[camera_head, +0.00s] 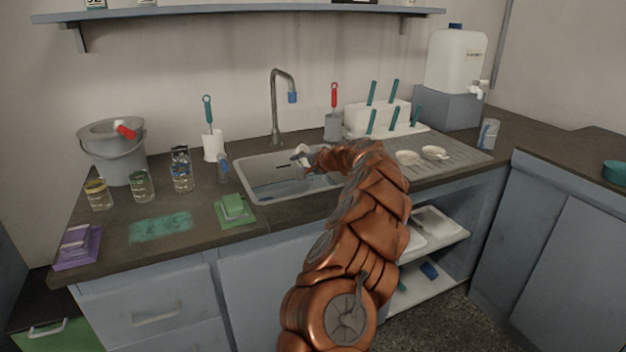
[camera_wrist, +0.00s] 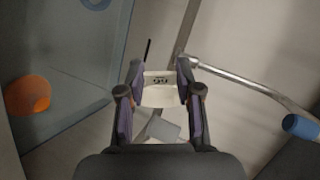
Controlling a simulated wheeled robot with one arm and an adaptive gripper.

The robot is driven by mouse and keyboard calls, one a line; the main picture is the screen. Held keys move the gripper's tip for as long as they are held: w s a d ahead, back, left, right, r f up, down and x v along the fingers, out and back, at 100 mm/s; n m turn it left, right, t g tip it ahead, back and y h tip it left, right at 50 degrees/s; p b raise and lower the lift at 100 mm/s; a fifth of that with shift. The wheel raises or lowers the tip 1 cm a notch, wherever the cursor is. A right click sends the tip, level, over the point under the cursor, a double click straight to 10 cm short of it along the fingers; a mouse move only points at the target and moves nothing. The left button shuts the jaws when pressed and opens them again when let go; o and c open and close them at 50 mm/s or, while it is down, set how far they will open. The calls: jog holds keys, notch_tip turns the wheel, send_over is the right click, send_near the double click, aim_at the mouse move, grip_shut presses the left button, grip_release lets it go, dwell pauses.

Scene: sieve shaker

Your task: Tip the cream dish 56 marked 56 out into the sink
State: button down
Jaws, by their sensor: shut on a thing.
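My gripper (camera_wrist: 160,106) is shut on a cream dish (camera_wrist: 160,88), which sits between the two fingers in the wrist view. The dish bears a dark mark that looks like 56. In the head view the dish (camera_head: 303,152) is small and pale, at the end of my copper arm over the sink (camera_head: 262,178). It looks tilted there, but its contents cannot be made out. The steel faucet (camera_head: 276,105) rises behind the sink, and its blue-tipped spout (camera_wrist: 300,125) shows at the right in the wrist view.
Two more pale dishes (camera_head: 407,157) (camera_head: 434,152) lie on the drainboard (camera_head: 455,160) right of the sink. A grey bucket (camera_head: 115,155), several jars (camera_head: 142,186) and a green sponge stack (camera_head: 234,209) stand to the left.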

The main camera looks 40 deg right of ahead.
jog(key=g+p, duration=0.1)
jog(key=p, duration=0.3)
jog(key=w+a+n+g+p, duration=0.1)
jog(key=p, duration=0.4)
jog(key=w+a+g+h+p, duration=0.1)
jog(key=g+p, duration=0.1)
jog(key=p, duration=0.3)
jog(key=shift+w+a+f+n, duration=0.15)
jog(key=shift+w+a+n, duration=0.1)
jog(key=shift+n, duration=0.05)
jog(key=p, duration=0.3)
jog(key=shift+w+g, duration=0.15)
jog(key=shift+g, duration=0.25)
jog(key=w+p, duration=0.1)
jog(key=p, duration=0.2)
jog(key=a+g+h+p, duration=0.1)
jog(key=p, duration=0.2)
jog(key=shift+w, duration=0.35)
